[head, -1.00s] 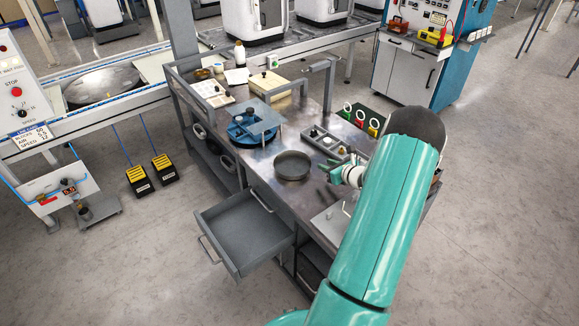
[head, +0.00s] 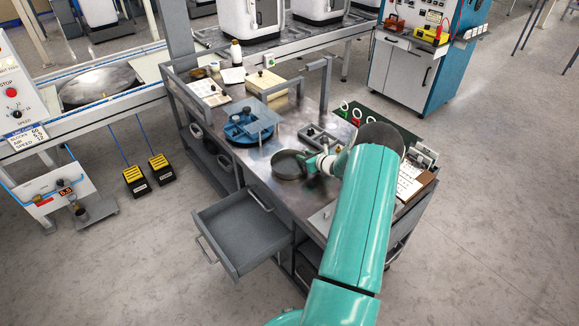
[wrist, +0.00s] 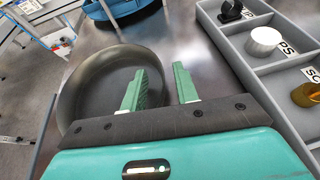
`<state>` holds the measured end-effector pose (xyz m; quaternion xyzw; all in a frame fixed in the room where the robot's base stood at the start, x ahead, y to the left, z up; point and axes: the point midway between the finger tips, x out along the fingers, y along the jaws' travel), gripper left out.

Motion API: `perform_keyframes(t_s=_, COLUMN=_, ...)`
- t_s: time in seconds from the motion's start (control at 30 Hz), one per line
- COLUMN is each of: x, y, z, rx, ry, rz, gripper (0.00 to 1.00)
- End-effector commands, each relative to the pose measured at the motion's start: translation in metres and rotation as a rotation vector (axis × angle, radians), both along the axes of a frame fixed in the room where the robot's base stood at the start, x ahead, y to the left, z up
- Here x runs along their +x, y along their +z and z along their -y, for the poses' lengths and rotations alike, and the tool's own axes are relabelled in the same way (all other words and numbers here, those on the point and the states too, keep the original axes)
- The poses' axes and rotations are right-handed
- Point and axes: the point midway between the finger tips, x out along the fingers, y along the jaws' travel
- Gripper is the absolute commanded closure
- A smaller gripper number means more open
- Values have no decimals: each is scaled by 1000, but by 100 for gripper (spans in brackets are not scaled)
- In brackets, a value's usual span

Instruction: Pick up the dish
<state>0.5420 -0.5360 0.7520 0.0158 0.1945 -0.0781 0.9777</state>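The dish (head: 287,166) is a round, shallow, dark grey pan on the metal workbench (head: 262,185). In the wrist view the dish (wrist: 95,85) fills the left and middle, with its near part hidden by my gripper's body. My gripper (wrist: 159,84) is open, with two green fingers. The left finger overlaps the inside of the dish and the right finger is over the bench outside it, so the right rim runs between them in the picture. I cannot tell if they touch. In the head view my gripper (head: 314,164) is at the dish's right side.
A grey compartment tray (wrist: 235,55) with small parts lies close to the right of my gripper. A blue round fixture (head: 242,132) stands behind the dish. An open drawer (head: 240,235) sticks out at the bench's front left. A metal handle frame (head: 326,72) rises at the back.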

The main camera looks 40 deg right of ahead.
Motion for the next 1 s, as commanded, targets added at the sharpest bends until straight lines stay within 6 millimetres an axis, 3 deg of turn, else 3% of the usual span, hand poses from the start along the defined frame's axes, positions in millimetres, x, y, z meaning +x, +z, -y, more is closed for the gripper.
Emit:
perform_keyframes(t_s=0.1, x=0, y=0, z=0, rx=0, ry=0, rz=0, gripper=74)
perform_keyframes(t_s=0.23, x=-1, y=0, z=0, rx=0, ry=0, rz=0, gripper=99)
perform_keyframes(t_s=0.77, x=-1, y=1, z=-1, rx=0, ry=0, rz=-3, gripper=100)
perform_keyframes(t_s=1.0, x=-1, y=23, z=1, rx=-3, ry=0, rz=-1, gripper=100)
